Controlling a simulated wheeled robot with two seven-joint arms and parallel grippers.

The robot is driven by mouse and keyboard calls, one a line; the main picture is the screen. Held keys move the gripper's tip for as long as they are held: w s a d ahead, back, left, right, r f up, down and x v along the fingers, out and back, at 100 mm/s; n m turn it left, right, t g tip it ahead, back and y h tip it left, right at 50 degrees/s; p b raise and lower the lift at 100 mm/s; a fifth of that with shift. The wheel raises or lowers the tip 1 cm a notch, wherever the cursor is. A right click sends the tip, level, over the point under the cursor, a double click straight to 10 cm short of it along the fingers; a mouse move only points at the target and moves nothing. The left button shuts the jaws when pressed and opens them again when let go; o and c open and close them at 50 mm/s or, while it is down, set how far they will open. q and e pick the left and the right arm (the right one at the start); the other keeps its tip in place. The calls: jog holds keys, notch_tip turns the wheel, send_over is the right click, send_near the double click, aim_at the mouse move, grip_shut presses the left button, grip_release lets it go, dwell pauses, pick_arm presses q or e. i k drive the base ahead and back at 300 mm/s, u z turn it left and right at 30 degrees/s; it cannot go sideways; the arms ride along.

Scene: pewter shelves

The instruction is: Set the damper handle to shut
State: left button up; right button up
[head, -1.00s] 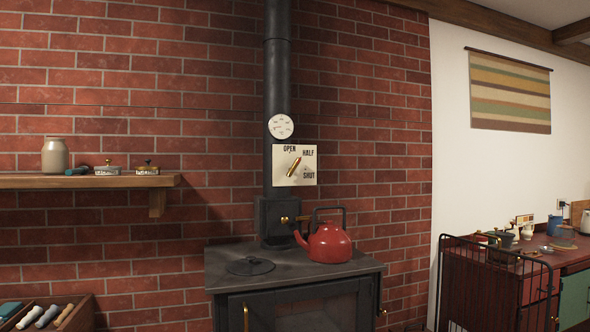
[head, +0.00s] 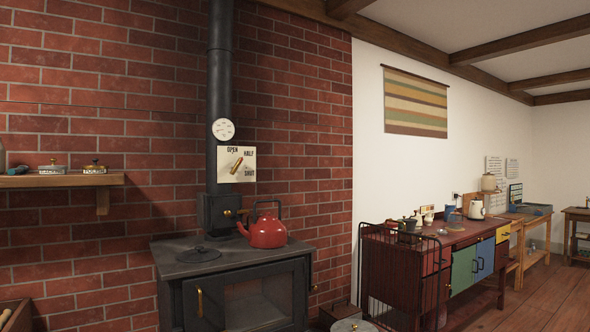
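The damper handle (head: 237,165) is a small brass lever on a white plate (head: 249,175) fixed to the black stove pipe (head: 219,80). The plate reads OPEN at the top, HALF at the upper right and SHUT at the lower right. The handle is tilted, with its upper end between OPEN and HALF and its lower end toward the lower left. Neither of my grippers is in view.
The black stove (head: 250,300) stands below the pipe with a red kettle (head: 268,232) on its top. A wooden shelf (head: 62,181) is on the left. A black metal guard (head: 405,280) and a red workbench (head: 462,238) stand to the right. Floor is clear at the lower right.

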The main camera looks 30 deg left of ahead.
aim_at(234, 168)
jog(key=z, duration=0.5)
jog(key=i, duration=1)
jog(key=u, duration=0.5)
jog(key=i, duration=1.2)
jog(key=u, duration=1.05)
